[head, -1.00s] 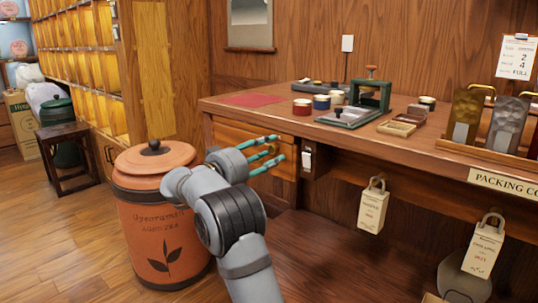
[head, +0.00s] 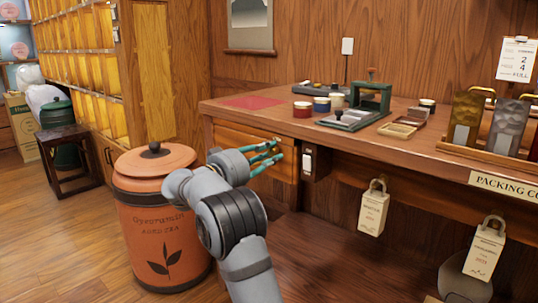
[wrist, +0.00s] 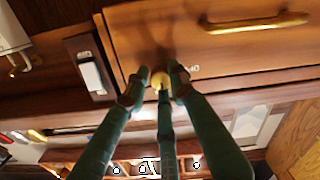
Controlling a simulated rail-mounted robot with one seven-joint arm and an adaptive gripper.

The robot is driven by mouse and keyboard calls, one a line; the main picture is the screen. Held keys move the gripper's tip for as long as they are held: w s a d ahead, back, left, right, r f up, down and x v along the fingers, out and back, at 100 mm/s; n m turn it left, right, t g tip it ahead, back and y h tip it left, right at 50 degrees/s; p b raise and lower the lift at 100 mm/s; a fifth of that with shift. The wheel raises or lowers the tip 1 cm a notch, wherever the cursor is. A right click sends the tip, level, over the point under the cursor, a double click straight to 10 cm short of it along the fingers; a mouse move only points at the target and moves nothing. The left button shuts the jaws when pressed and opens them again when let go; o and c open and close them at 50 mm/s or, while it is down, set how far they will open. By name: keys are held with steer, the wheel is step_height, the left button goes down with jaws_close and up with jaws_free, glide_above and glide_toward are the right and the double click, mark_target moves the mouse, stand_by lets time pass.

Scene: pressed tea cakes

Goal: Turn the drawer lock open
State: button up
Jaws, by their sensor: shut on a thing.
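The drawer (head: 232,146) is a wooden front at the left end of the counter, and it appears closed. In the wrist view its front (wrist: 215,35) has a brass bar handle (wrist: 255,24). My gripper (head: 277,151) has three green fingers reaching to the drawer's right end. In the wrist view my gripper (wrist: 158,88) is shut around the knob, fingertips touching it. The fingers hide part of the knob; its turn angle is unclear.
A white switch (head: 307,160) on a dark plate is just right of the drawer. An orange tea canister (head: 160,220) stands left of my arm.

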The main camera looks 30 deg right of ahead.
steer(key=shift+f+n, duration=0.1)
steer(key=shift+n, duration=0.2)
jaws_close()
steer(key=n+p, duration=0.1)
steer(key=n, duration=0.2)
steer(key=shift+s, duration=0.1)
steer(key=n+p, duration=0.2)
steer(key=n, duration=0.3)
steer(key=n+p, duration=0.1)
steer(key=n, duration=0.1)
steer(key=n+p, duration=0.2)
steer(key=shift+s+d+r, duration=0.1)
steer(key=shift+d+r, duration=0.05)
steer(key=shift+r, duration=0.05)
steer(key=n+p, duration=0.3)
steer(key=n, duration=0.2)
steer(key=shift+p, duration=0.4)
steer(key=shift+d+f, duration=0.1)
steer(key=o, duration=1)
jaws_free()
steer(key=shift+n, duration=0.3)
steer(key=shift+a, duration=0.2)
